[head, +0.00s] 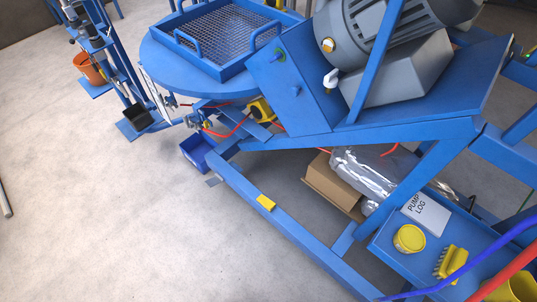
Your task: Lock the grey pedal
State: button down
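A yellow pedal-like block (266,203) sits further right on the same frame rail. My gripper is not in view.
A blue bin (197,151) stands just behind the grey plate. A cardboard box (334,185) lies under the machine. A blue tray (395,262) with a yellow tub (409,239) and brush (451,262) is at lower right.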

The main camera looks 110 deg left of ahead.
aim_at(213, 181)
jog(key=z, duration=0.45)
jog(key=i, duration=0.1)
jog(key=u, duration=2.75)
jog(key=i, duration=0.15)
jog(key=u, duration=1.75)
jog(key=k, duration=0.85)
jog(key=u, duration=0.2)
jog(key=i, duration=0.7)
jog(key=z, duration=0.05)
